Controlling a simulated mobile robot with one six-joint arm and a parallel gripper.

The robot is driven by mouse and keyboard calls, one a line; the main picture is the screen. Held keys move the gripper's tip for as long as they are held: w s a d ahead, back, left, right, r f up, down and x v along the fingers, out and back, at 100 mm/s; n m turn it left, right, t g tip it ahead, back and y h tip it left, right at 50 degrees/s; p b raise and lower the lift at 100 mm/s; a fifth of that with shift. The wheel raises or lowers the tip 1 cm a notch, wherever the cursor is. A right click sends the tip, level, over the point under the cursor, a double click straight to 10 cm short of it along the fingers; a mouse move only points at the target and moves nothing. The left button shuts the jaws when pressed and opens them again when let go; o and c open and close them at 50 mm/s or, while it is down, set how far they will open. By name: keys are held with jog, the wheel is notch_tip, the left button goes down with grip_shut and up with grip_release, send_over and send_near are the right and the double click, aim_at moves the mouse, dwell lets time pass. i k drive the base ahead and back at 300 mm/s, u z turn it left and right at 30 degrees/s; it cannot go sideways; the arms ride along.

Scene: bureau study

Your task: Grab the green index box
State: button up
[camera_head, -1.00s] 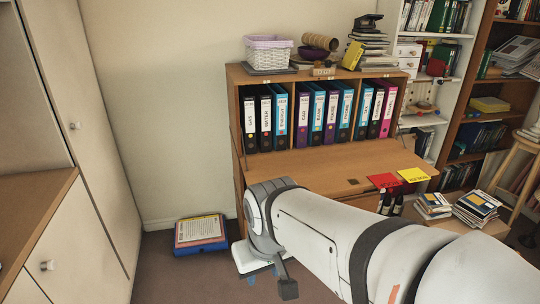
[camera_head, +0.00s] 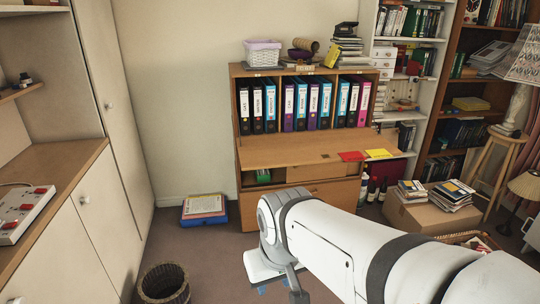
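A green box (camera_head: 263,175), which looks like the index box, sits inside the open lower left compartment of the wooden bureau (camera_head: 290,153), below the desk flap. It is small in view and partly in shadow. My gripper (camera_head: 273,287) points down in front of the bureau, low over the carpet. Its blue fingertips show a little under its white body and look apart, with nothing seen between them. My gripper is well in front of the green box and not touching it.
Binders (camera_head: 309,105) stand in the bureau's upper shelf. A blue tray (camera_head: 204,219) is on the floor left. A wicker basket (camera_head: 164,284) stands front left. A cardboard box (camera_head: 420,217) stands right.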

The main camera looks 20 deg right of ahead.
aim_at(261, 177)
jog(key=u, duration=0.05)
jog(key=k, duration=0.75)
jog(key=z, duration=0.8)
jog(key=i, duration=1.45)
jog(key=z, duration=0.05)
